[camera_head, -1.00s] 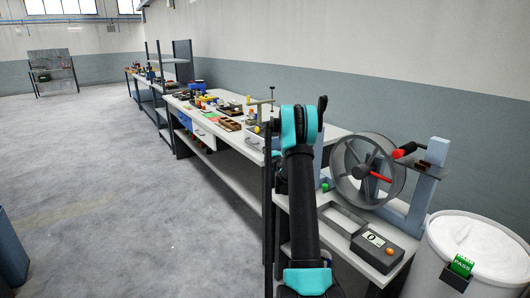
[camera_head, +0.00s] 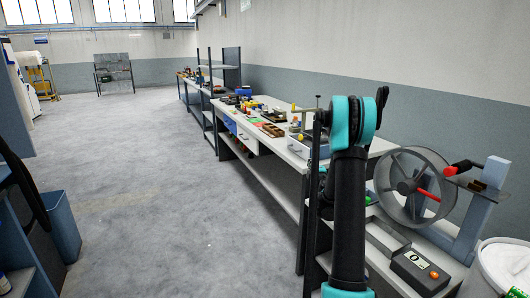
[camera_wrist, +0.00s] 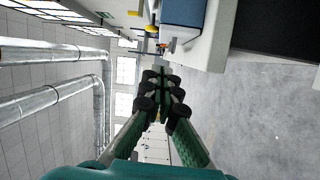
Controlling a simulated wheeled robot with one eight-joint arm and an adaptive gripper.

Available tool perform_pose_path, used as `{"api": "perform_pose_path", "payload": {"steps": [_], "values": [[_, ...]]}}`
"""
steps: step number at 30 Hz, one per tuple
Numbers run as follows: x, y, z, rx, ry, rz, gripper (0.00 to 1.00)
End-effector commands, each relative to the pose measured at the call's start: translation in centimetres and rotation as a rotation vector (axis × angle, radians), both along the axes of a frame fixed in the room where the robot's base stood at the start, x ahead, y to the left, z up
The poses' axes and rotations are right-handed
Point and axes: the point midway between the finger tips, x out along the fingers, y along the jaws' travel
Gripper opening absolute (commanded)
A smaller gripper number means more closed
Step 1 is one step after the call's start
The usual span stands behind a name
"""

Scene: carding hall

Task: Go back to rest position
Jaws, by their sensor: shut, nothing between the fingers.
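My gripper (camera_wrist: 161,90) shows in the wrist view. Its green-lined fingers with black joints come together at the tips, and nothing is between them. The wrist picture is turned sideways, with a workbench (camera_wrist: 212,45) at the upper right and the floor beyond the fingers. In the head view my black and teal arm stands folded upright in front of the near bench, and my fingertips cannot be made out there.
A long bench (camera_head: 375,146) with tools and trays runs along the right wall. A drum wheel (camera_head: 392,188) and a white bin (camera_head: 500,262) stand at the right. A blue-grey bin (camera_head: 62,228) is at the left. The floor (camera_head: 160,190) between is open.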

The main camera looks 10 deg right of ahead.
Motion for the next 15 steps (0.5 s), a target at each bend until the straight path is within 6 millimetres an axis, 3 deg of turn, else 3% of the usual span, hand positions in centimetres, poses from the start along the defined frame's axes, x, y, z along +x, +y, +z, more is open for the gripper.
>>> {"api": "perform_pose_path", "payload": {"steps": [3, 7, 11, 15], "values": [[-2.6, -0.3, 3.5, 0.133, -0.013, -0.102, 0.0], [-6.1, -1.0, 5.7, 0.297, -0.003, -0.226, 0.0], [-10.3, -1.2, 6.3, 0.461, 0.037, -0.342, 0.0], [-15.4, -0.7, 5.4, 0.636, 0.113, -0.46, 0.0]]}}
